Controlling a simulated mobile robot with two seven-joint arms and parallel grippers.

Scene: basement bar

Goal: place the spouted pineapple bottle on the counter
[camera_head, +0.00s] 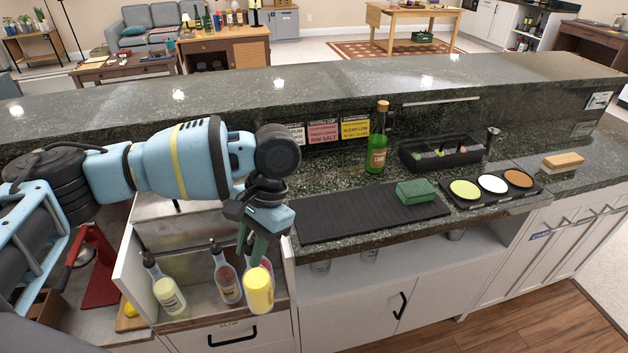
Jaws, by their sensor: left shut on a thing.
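My left gripper (259,240) points down and is shut on the upper part of a clear bottle with yellow contents (259,289), which looks like the pineapple bottle. Its top and any spout are hidden by the gripper. The bottle is at the right end of the open bottle well (136,281); I cannot tell whether it touches the bottom. The dark green stone counter (335,184) lies to the right of and behind the gripper. My right gripper is not in view.
Two other spouted bottles, one pale (169,297) and one reddish (229,284), stand in the well.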

